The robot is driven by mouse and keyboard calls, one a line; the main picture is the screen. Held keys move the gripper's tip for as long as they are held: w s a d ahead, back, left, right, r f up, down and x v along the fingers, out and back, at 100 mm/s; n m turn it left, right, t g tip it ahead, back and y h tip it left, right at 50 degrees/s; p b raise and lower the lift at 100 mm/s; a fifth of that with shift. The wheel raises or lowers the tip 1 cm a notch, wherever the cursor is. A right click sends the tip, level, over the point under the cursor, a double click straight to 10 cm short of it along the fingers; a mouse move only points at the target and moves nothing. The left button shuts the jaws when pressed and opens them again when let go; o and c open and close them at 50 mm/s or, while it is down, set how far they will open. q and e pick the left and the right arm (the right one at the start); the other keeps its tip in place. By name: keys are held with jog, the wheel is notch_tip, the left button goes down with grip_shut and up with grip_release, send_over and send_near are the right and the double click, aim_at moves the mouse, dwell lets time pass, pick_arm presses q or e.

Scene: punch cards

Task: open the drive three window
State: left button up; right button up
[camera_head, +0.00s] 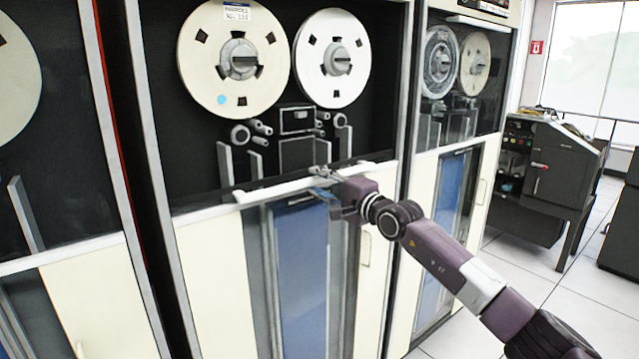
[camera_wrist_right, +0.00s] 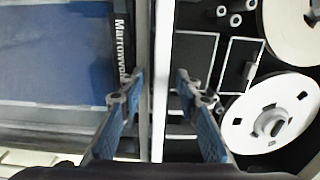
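The middle tape drive has two white reels (camera_head: 235,60) in its dark upper bay, and they look clear, with no glass seen in front. A white bar (camera_head: 262,192), seemingly the window's edge, crosses the drive low, just below the bay. My right gripper (camera_head: 322,182) is at this bar, its fingers pointing towards the drive. In the right wrist view the right gripper (camera_wrist_right: 157,88) has its fingers apart on either side of the bar (camera_wrist_right: 159,45), with gaps visible. No drive number is readable. My left gripper is not in view.
The drive to the right has a window (camera_head: 462,85) over dimmer reels, with a white bar at its top. Another drive stands at the left edge. A dark desk-like machine (camera_head: 545,175) stands at the right. Pale floor (camera_head: 575,300) is clear at the lower right.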

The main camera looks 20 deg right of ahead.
jog(key=v, duration=1.2)
jog(key=shift+r, duration=0.1)
